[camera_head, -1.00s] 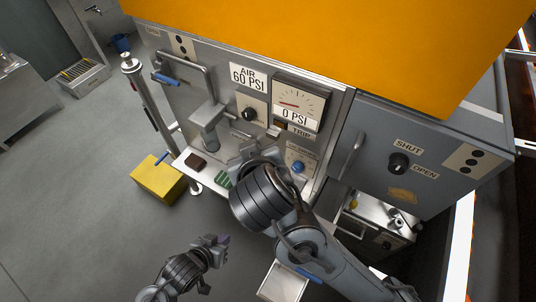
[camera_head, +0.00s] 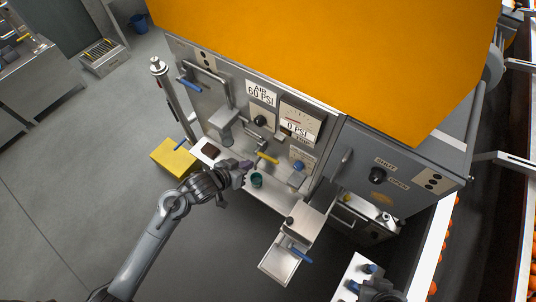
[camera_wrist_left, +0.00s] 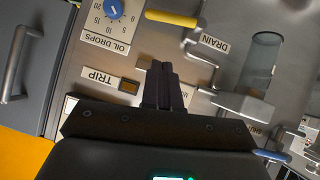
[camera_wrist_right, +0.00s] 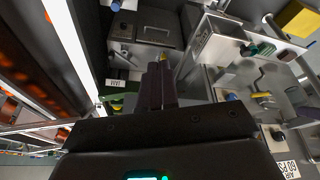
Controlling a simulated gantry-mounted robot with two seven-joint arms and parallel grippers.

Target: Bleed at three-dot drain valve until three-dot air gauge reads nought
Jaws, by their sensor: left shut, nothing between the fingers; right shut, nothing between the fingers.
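The drain valve's yellow lever (camera_head: 267,157) sticks out from the grey panel's lower part. It also shows in the left wrist view (camera_wrist_left: 172,19), beside the DRAIN label (camera_wrist_left: 214,42). The air gauge (camera_head: 302,118) has a pale dial with a red needle and a 0 PSI plate; its exact reading is too small to tell. My left gripper (camera_head: 246,166) is shut and empty, left of the lever and apparently apart from it; its fingertips show in the left wrist view (camera_wrist_left: 163,68). My right gripper (camera_wrist_right: 158,72) is shut and empty, away from the panel.
An AIR 60 PSI plate (camera_head: 261,93) is above a black knob (camera_head: 260,121). A blue knob (camera_head: 298,165) is right of the lever. A metal tray (camera_head: 280,258) juts forward.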

